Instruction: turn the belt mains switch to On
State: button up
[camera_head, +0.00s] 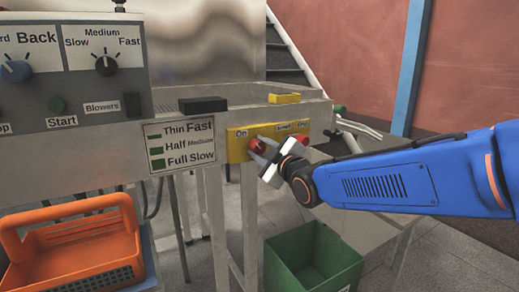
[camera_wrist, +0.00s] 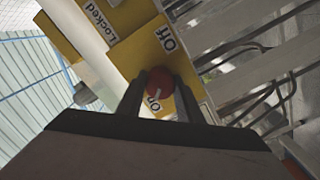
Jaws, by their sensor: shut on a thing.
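The belt mains switch is a round red knob (camera_head: 256,145) on a yellow panel (camera_head: 236,152) on the front of the machine. In the wrist view the knob (camera_wrist: 158,82) sits between my two fingers, with an "Off" label on its far side and an "On" label on its near side. A pale mark shows on the knob's near part, towards "On". My gripper (camera_head: 262,149) reaches in from the right in the head view and is shut on the knob; it also shows in the wrist view (camera_wrist: 158,88). Fingers partly hide the knob and panel.
A second red part (camera_head: 301,138) is at the panel's right end. A control box (camera_head: 80,85) with dials is at left. An orange basket (camera_head: 75,255) and a green bin (camera_head: 312,258) stand below. A sign (camera_head: 181,146) hangs left of the panel.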

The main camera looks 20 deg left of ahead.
jog(key=m, duration=0.8)
jog(key=shift+m, duration=0.4)
jog(key=m, duration=0.4)
jog(key=shift+f+m, duration=0.1)
jog(key=shift+m, duration=1.7)
jog(key=o, duration=1)
jog(key=shift+o, duration=0.2)
jog(key=v, duration=1.7)
jog(key=shift+d, duration=0.25)
